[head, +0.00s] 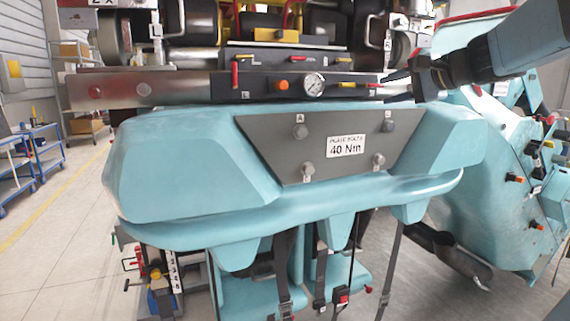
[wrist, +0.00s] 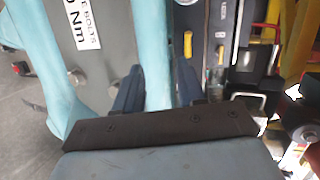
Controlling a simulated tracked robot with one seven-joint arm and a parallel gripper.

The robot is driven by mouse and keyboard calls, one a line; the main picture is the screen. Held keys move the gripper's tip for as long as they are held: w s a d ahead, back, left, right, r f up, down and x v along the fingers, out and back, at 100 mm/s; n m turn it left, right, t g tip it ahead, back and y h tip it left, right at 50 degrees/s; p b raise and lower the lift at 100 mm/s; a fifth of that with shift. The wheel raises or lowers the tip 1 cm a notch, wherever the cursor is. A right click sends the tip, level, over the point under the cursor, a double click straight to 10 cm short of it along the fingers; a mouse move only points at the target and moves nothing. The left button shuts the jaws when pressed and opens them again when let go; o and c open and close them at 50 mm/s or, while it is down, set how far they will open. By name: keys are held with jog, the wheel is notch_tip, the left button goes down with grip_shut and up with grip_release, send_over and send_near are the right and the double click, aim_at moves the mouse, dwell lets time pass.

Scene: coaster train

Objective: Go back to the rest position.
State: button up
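My gripper (head: 386,89) is at the upper right in the head view, at the end of my teal and dark arm. Its two dark fingers point left and stand apart, with nothing between them. The wrist view also shows my gripper (wrist: 158,66) with both fingers spread and empty. Beyond the fingers there is the teal edge of the coaster car's nose (head: 200,170). The grey plate (head: 270,150) on the nose carries several bolts and a white label (head: 346,146) reading "40 Nm". I cannot tell whether a finger touches anything.
Behind the nose is a dark panel with a gauge (head: 313,84), a red lever (head: 235,72) and an orange knob (head: 282,85). A second teal car body (head: 500,190) stands close on the right. Blue carts (head: 30,160) stand far left. Floor (head: 60,230) at the left is clear.

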jog(key=s+a+f+n+g+h, duration=0.2)
jog(key=s+a+f+n+g, duration=0.4)
jog(key=s+f, duration=0.5)
jog(key=s+f+n+h, duration=0.5)
jog(key=s+f, duration=0.6)
jog(key=s, duration=0.1)
jog(key=shift+d+f+g+h, duration=0.15)
jog(key=shift+f+g+h, duration=0.1)
jog(key=shift+g+h, duration=0.05)
dwell(1.1)
jog(key=m+t+y, duration=0.6)
jog(key=m+y, duration=0.4)
send_near(352, 85)
jog(key=x, duration=0.8)
jog(key=shift+w+f, duration=0.1)
jog(key=shift+w, duration=0.05)
